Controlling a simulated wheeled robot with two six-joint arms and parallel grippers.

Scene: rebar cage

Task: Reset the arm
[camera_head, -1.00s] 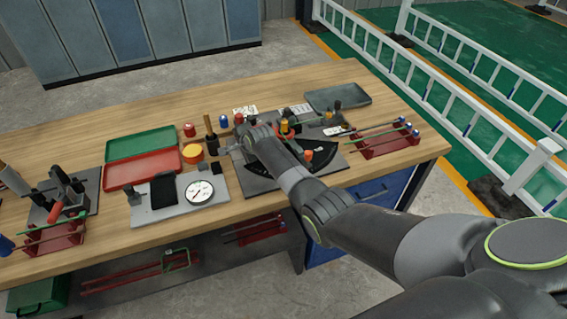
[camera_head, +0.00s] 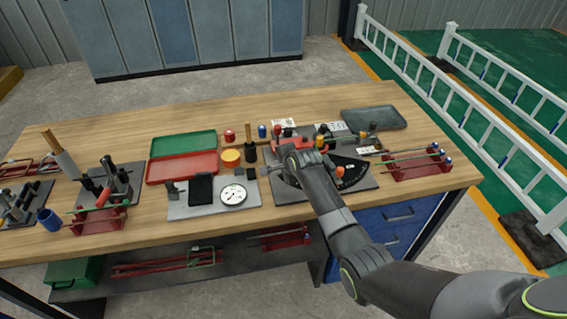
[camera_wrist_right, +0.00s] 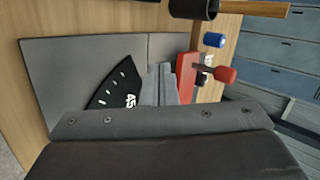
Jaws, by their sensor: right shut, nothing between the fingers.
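My right arm reaches in from the lower right in the head view. Its gripper (camera_head: 297,158) is over the left part of a dark bending plate (camera_head: 292,192) with a black angle scale (camera_head: 352,172). In the right wrist view the gripper's grey fingers (camera_wrist_right: 165,86) are together with nothing between them. The plate (camera_wrist_right: 70,62) and the scale (camera_wrist_right: 117,90) show to their left, and a red part with a red knob (camera_wrist_right: 226,75) to their right. Whether the fingers touch the plate is unclear. My left gripper does not show.
Red (camera_head: 182,167) and green (camera_head: 184,144) trays, a dial gauge (camera_head: 233,194) and a yellow-orange container (camera_head: 231,156) stand left of the plate. A red rack with rods (camera_head: 418,165) and a grey tray (camera_head: 373,119) are to its right. The table's front strip (camera_head: 150,232) is mostly bare.

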